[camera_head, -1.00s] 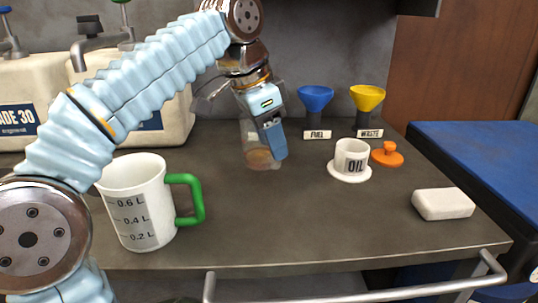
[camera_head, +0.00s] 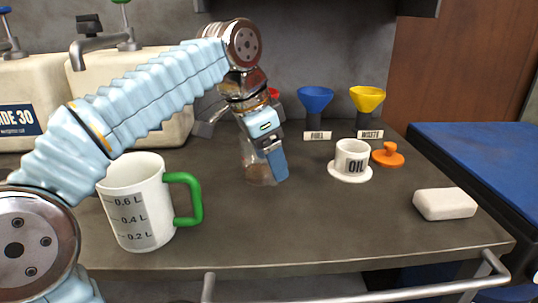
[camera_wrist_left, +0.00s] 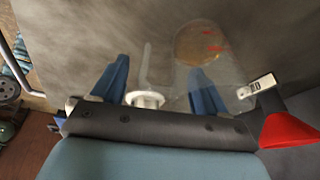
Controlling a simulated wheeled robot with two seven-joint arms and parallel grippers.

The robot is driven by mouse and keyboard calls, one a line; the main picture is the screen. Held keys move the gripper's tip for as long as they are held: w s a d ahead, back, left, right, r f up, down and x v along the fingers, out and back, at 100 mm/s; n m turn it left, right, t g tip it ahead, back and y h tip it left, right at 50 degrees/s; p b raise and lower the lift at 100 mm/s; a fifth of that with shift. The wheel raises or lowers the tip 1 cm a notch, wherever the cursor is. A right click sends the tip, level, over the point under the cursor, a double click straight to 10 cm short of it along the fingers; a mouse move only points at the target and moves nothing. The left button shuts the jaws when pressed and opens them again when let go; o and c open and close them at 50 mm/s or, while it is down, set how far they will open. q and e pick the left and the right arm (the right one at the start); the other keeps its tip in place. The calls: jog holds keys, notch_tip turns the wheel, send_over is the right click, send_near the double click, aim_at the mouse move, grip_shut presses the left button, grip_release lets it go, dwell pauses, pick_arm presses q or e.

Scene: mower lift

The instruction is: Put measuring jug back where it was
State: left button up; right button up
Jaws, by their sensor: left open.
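The white measuring jug (camera_head: 135,200) with its green handle (camera_head: 187,198) stands upright at the left front of the grey worktop, its scale facing me. My left gripper (camera_head: 268,158) is open, pointing down, back and to the right of the jug, clear of it. A clear glass jar (camera_head: 254,172) stands behind or beside its blue finger; whether they touch I cannot tell. In the left wrist view the two blue fingers are spread apart, with the clear jar (camera_wrist_left: 203,48) beyond the right finger. My right gripper is out of view.
Blue (camera_head: 315,98) and yellow (camera_head: 367,99) funnels stand at the back, and a red funnel (camera_wrist_left: 290,130) shows in the wrist view. The OIL cup (camera_head: 351,158), orange stopper (camera_head: 388,155) and white block (camera_head: 444,204) lie right. The front middle is clear.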

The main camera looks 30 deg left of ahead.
pick_arm(q)
jog(key=shift+r, duration=0.25)
jog(key=p+v, duration=0.1)
jog(key=v, duration=1)
jog(key=shift+s+a+r, duration=0.15)
jog(key=shift+s+r, duration=0.05)
jog(key=shift+r, duration=0.15)
